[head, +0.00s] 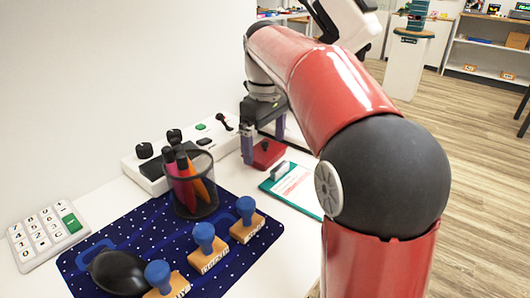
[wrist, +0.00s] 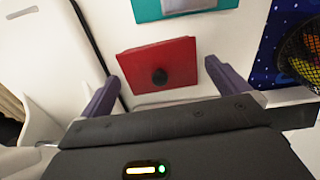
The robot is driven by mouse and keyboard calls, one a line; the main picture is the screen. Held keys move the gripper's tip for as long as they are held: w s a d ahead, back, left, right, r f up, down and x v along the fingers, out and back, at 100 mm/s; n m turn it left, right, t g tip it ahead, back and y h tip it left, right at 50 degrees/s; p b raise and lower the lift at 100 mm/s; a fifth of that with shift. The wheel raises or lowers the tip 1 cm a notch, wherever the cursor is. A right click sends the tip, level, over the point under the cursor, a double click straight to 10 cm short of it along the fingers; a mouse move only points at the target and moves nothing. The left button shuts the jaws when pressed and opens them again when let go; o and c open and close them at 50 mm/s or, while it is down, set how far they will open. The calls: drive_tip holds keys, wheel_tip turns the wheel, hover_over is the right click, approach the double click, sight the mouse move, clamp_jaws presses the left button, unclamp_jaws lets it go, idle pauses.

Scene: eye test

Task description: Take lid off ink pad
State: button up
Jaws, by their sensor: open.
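In the head view my gripper (head: 264,146) is over the ink pad. I cannot tell whether the fingers touch it.
A teal clipboard (head: 312,197) lies close to the right of the ink pad. A mesh pen cup (head: 196,203), several blue-handled stamps (head: 204,236) and a black mouse (head: 117,272) are on a dark blue mat. A white device (head: 150,172) stands behind; a calculator (head: 46,236) lies left.

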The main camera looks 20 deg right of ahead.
drive_tip(key=shift+c, duration=0.4)
drive_tip(key=c, duration=0.7)
drive_tip(key=shift+c, duration=0.2)
